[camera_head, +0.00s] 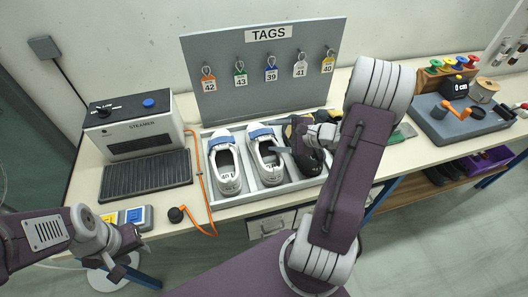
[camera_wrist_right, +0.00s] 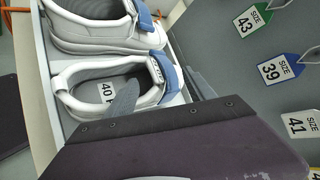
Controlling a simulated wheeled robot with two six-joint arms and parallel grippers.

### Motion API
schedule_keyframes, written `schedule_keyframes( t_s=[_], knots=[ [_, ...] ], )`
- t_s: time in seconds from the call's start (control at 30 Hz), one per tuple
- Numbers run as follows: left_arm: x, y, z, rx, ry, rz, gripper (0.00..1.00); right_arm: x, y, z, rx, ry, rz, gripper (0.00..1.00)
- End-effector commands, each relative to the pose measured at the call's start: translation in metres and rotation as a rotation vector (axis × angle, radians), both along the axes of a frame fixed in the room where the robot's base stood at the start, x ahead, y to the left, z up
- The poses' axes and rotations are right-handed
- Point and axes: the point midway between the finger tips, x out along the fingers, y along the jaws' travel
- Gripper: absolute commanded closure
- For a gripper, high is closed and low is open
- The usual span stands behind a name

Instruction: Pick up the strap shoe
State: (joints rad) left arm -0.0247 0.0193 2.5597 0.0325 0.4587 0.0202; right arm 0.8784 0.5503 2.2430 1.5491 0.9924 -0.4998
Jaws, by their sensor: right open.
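Two white shoes with blue straps lie side by side in a grey tray (camera_head: 240,203), the left strap shoe (camera_head: 229,184) and the right strap shoe (camera_head: 268,177). My right gripper (camera_head: 271,137) is open over the right strap shoe. In the right wrist view one grey finger (camera_wrist_right: 122,103) overlaps the opening of that strap shoe (camera_wrist_right: 72,104), beside its size-40 label; contact cannot be told. My left gripper (camera_head: 128,254) appears open and empty at the lower left, away from the shoes.
A dark shoe (camera_head: 303,157) lies in the tray right of the white ones, partly covered by my right gripper. A steamer (camera_head: 133,127) stands left, with an orange cable (camera_head: 202,185). A tag board (camera_head: 225,82) stands behind the tray. A grey device (camera_head: 462,122) is at the right.

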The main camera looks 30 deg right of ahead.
Motion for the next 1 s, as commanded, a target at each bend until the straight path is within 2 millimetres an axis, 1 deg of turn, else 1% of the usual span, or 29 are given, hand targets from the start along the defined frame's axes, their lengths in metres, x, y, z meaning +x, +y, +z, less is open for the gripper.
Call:
schedule_keyframes(
  t_s=[0.2, 0.3, 0.53, 0.57, 0.6, 0.67, 0.7, 0.77, 0.8, 1.0],
  knots=[
    [0.000, 0.000, 0.003, 0.000, 0.000, 0.000, 0.64, 0.029, 0.018, -0.021, 0.002, 0.003, 0.005, 0.37],
    [0.000, 0.000, 0.004, 0.000, 0.000, 0.000, 0.64, 0.038, 0.022, -0.027, 0.001, 0.002, 0.005, 0.37],
    [0.000, 0.000, 0.003, 0.000, 0.000, 0.000, 0.64, 0.040, 0.023, -0.029, 0.000, 0.002, 0.001, 0.37],
    [0.000, 0.000, 0.003, 0.000, 0.000, 0.000, 0.64, 0.040, 0.023, -0.029, 0.000, 0.001, 0.002, 0.40],
    [0.000, 0.000, 0.003, 0.000, 0.000, 0.000, 0.64, 0.040, 0.023, -0.029, 0.000, 0.001, 0.002, 0.51],
    [0.000, 0.000, 0.003, 0.000, 0.000, 0.000, 0.64, 0.040, 0.023, -0.029, 0.000, 0.001, 0.002, 0.68],
    [0.000, 0.000, 0.003, 0.000, 0.000, 0.000, 0.64, 0.040, 0.023, -0.029, 0.000, 0.002, 0.002, 0.79],
    [0.000, 0.000, 0.003, 0.000, 0.000, 0.000, 0.64, 0.040, 0.023, -0.029, 0.000, 0.003, 0.003, 0.95],
    [0.000, 0.000, 0.003, 0.000, 0.000, 0.000, 0.64, 0.040, 0.023, -0.029, 0.001, 0.004, 0.003, 1.00],
    [0.000, 0.000, 0.003, 0.000, 0.000, 0.000, 0.64, 0.039, 0.024, -0.030, 0.002, 0.006, 0.003, 1.00]
  ],
)
